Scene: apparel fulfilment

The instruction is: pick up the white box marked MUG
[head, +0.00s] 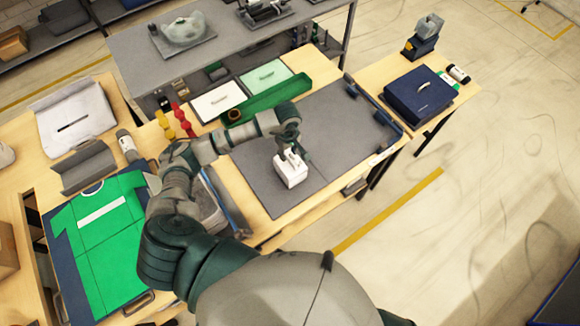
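A small white box (291,174) is on or just above the grey mat (325,125) on the middle table, near the mat's front half. No lettering on it is readable at this size. My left gripper (289,156) points down at the box from above, its fingers at the box's top. The gripper and wrist cover the box's upper back part. I cannot tell whether the fingers are closed on the box or only beside it, or whether the box is lifted. My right gripper is out of view.
A green tray (270,103) and white and green panels lie behind the mat. Red and yellow items (178,118) stand left of it. A green shirt (100,235) lies on the left table. A dark blue box (420,93) sits on the right table. Most of the mat is clear.

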